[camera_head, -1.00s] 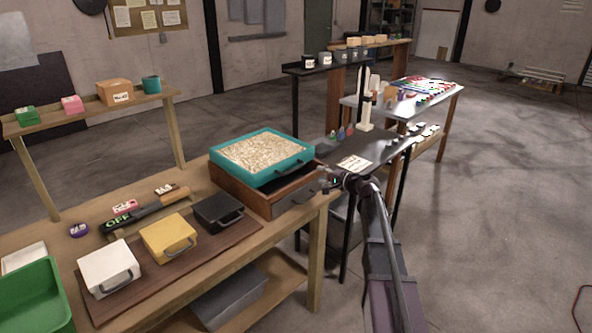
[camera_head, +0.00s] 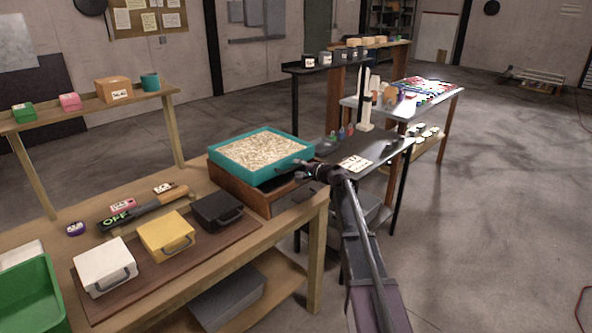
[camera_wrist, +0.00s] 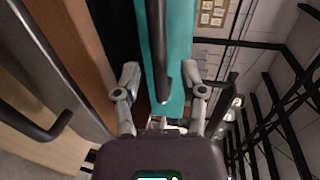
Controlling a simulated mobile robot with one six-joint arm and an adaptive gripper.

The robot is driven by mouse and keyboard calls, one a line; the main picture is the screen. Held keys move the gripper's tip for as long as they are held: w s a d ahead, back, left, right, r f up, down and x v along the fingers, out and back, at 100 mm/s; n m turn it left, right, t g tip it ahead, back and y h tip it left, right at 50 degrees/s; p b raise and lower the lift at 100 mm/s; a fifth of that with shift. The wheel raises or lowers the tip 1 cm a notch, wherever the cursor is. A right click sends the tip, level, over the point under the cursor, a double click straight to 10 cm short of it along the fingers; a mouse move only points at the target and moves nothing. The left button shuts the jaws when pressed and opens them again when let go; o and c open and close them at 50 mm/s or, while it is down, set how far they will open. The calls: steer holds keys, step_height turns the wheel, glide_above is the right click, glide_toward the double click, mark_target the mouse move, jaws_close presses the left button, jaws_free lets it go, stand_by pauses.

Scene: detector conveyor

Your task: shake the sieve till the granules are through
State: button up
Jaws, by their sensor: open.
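The teal sieve (camera_head: 272,176) is a square tray filled with pale granules (camera_head: 262,150). It sits on top of a brown wooden box (camera_head: 236,193). My gripper (camera_head: 301,166) is at the sieve's right front side, by its dark handle. In the wrist view my gripper (camera_wrist: 163,95) is open, with one finger on each side of the dark handle (camera_wrist: 159,50) and the teal sieve wall (camera_wrist: 180,40). I cannot tell whether the fingers touch it. The box's inside and anything under the sieve are hidden.
White (camera_head: 105,268), yellow (camera_head: 166,237) and black (camera_head: 217,211) cases lie on the wooden bench left of the box. A green bin (camera_head: 35,295) stands at the bench's left. A dark table (camera_head: 375,152) stands behind my arm.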

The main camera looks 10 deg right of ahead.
steer(key=shift+x, duration=1)
jaws_close()
